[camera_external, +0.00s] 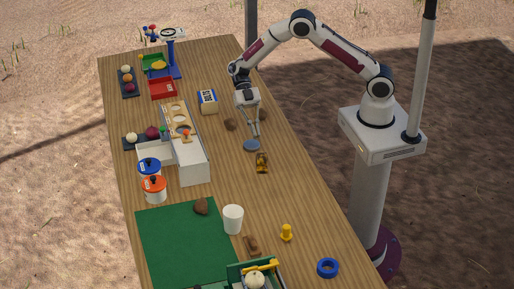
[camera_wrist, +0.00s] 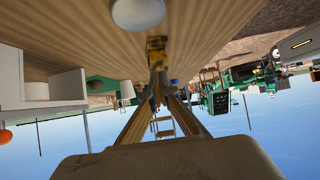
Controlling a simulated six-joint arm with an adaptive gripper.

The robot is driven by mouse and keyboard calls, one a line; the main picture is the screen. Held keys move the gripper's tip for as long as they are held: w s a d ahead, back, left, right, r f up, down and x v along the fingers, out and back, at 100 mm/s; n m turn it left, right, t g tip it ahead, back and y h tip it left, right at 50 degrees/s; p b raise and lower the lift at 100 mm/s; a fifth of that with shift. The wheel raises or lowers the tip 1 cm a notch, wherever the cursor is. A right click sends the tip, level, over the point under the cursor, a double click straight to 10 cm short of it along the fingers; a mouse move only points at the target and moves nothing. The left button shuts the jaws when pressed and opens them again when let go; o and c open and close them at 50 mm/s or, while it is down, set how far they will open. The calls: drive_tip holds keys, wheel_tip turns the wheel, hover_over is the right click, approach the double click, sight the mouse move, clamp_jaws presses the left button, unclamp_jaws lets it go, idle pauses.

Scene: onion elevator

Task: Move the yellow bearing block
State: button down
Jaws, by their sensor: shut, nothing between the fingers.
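A small yellow block with dark parts (camera_external: 262,162), which looks like the bearing block, rests on the wooden table just in front of my gripper. In the wrist view the yellow block (camera_wrist: 157,44) shows just beyond the fingertips. My gripper (camera_external: 256,136) points down, low over the table, with its fingers shut and empty. In the wrist view my gripper's fingertips (camera_wrist: 159,78) come together below the block in the picture, and I see no clear contact. A round grey disc (camera_external: 251,146) lies close by the fingertips, and it also shows in the wrist view (camera_wrist: 137,13).
A white box (camera_external: 193,167) with a wooden holed board stands left of my gripper. Brown lumps (camera_external: 230,125) lie near the fingers. A white cup (camera_external: 233,219), a yellow peg-like piece (camera_external: 286,233) and a blue ring (camera_external: 327,267) stand nearer the front. Table between block and cup is clear.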

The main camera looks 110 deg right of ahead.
drive_tip(key=shift+d, duration=1.75)
